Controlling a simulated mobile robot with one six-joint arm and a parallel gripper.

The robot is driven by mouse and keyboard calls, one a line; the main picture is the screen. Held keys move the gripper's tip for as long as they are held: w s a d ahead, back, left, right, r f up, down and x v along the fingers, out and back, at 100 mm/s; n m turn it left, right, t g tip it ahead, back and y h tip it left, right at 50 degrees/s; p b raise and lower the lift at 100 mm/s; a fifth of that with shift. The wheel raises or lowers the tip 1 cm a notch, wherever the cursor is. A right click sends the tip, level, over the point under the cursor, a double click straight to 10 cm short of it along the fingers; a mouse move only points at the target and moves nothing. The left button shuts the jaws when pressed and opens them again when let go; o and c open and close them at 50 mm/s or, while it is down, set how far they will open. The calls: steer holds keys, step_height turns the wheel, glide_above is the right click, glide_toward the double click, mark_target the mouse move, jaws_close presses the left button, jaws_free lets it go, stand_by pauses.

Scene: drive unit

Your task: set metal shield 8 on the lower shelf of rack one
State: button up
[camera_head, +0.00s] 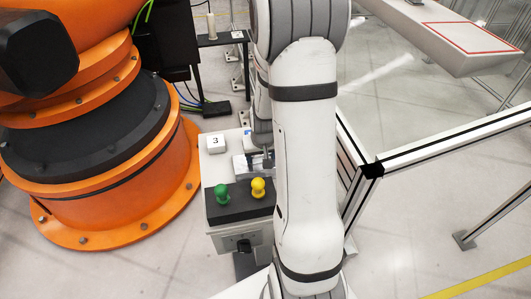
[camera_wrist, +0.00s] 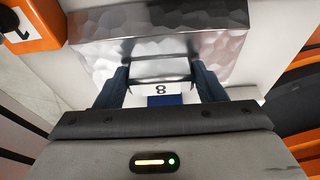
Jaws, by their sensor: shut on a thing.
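In the wrist view, metal shield 8 (camera_wrist: 160,38) is a shiny, dimpled metal piece with a white part marked 8 between my fingers. My gripper (camera_wrist: 160,74) is shut on it, with one dark blue finger on each side. In the head view, the gripper (camera_head: 263,150) is mostly hidden behind my white arm, above a small grey-white stand. A bit of shiny metal, which looks like the shield (camera_head: 242,167), shows beside it, low over the stand top. I cannot tell whether it touches the stand. I cannot make out rack one or its lower shelf.
The stand (camera_head: 208,172) holds a block marked 3 (camera_head: 215,142), a green knob (camera_head: 222,194) and a yellow knob (camera_head: 258,188). A large orange robot (camera_head: 100,200) stands close on the left. A metal frame (camera_head: 440,145) is on the right, with open floor beyond.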

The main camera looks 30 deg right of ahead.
steer(key=shift+f, duration=0.15)
steer(key=o, duration=1.1)
steer(key=shift+o, duration=0.2)
